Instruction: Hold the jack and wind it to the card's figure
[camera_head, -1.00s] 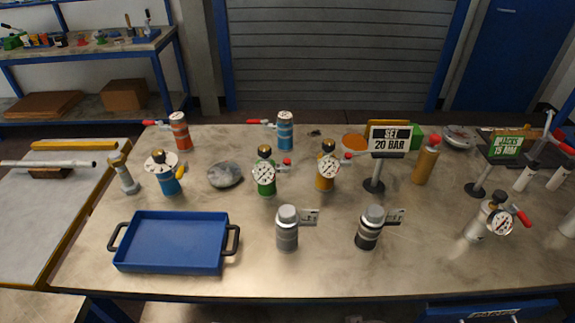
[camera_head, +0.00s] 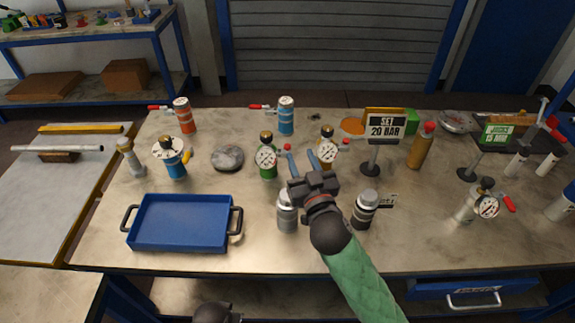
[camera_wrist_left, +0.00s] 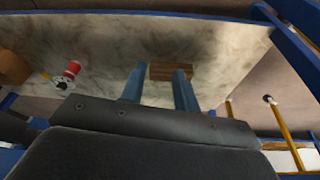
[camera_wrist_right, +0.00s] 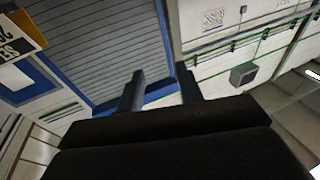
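Two short cylinders with grey caps and small side scales stand at the front of the bench in the head view: a silver one (camera_head: 287,214) and a dark-banded one (camera_head: 364,211). They look like the jacks. A green card (camera_head: 498,134) at the right appears to read "JACKS 15 MM". My right gripper (camera_head: 301,163) is open and empty above and between the cylinders, its arm partly covering the gap. Its spread fingers also show in the right wrist view (camera_wrist_right: 161,82). My left gripper (camera_wrist_left: 160,83) is open and empty in the left wrist view.
A sign (camera_head: 385,126) reads "SET 20 BAR". Gauge-topped green (camera_head: 268,170) and orange (camera_head: 327,164) vessels stand behind the cylinders. A blue tray (camera_head: 181,222) lies at left, empty. A silver gauge vessel (camera_head: 468,208) stands at right. The bench front between it and the dark-banded cylinder is clear.

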